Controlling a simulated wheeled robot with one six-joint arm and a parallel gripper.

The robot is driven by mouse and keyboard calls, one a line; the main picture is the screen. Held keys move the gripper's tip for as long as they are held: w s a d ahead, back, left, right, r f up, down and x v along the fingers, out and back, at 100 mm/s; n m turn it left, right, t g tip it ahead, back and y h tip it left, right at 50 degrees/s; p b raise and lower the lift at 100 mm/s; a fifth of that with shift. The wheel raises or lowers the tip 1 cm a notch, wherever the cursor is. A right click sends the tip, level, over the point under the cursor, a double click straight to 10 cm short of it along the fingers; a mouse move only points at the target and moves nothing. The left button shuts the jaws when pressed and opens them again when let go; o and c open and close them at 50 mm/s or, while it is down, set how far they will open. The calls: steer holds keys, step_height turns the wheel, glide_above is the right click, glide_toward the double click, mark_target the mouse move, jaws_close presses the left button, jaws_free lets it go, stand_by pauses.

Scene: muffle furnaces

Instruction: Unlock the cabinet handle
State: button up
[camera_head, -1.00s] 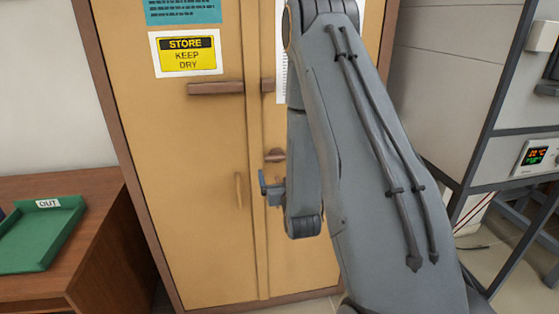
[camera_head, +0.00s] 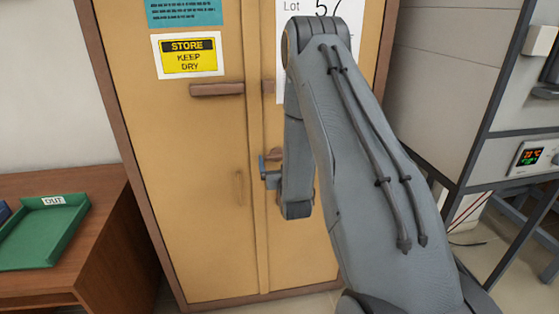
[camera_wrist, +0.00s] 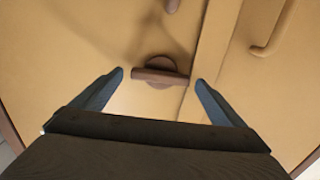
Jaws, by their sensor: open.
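The tan two-door cabinet (camera_head: 200,140) stands closed in the head view. Its brown turn-latch (camera_head: 271,155) sits beside the door seam, partly covered by my gripper. In the wrist view the latch (camera_wrist: 160,74) is a round base with a bar across it, the bar lying roughly crosswise between my fingertips. My gripper (camera_wrist: 160,78) is open, with one blue-grey finger on each side of the latch and a visible gap to each; I cannot tell the depth. My gripper (camera_head: 263,172) also shows at the seam in the head view. A slim vertical pull handle (camera_head: 239,188) is on the left door.
Brown horizontal bars (camera_head: 217,89) sit higher on the doors. A wooden desk (camera_head: 90,230) with a green tray (camera_head: 45,232) stands at left. A grey furnace on a metal frame (camera_head: 455,80) stands close at right.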

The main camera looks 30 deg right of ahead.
steer(key=c, duration=1)
steer(key=shift+c, duration=0.2)
steer(key=shift+m, duration=0.3)
steer(key=m+b, duration=0.3)
steer(key=m, duration=0.1)
steer(key=shift+f, duration=0.1)
steer(key=m+b, duration=0.2)
steer(key=m, duration=0.2)
steer(key=shift+d+m, duration=0.1)
steer(key=shift+m, duration=0.3)
steer(key=m+b, duration=0.2)
steer(key=m, duration=0.2)
steer(key=shift+d+m, duration=0.1)
steer(key=shift+m, duration=0.2)
steer(key=shift+f+m+b, duration=0.1)
steer(key=shift+m+b, duration=0.85)
steer(key=shift+m, duration=0.95)
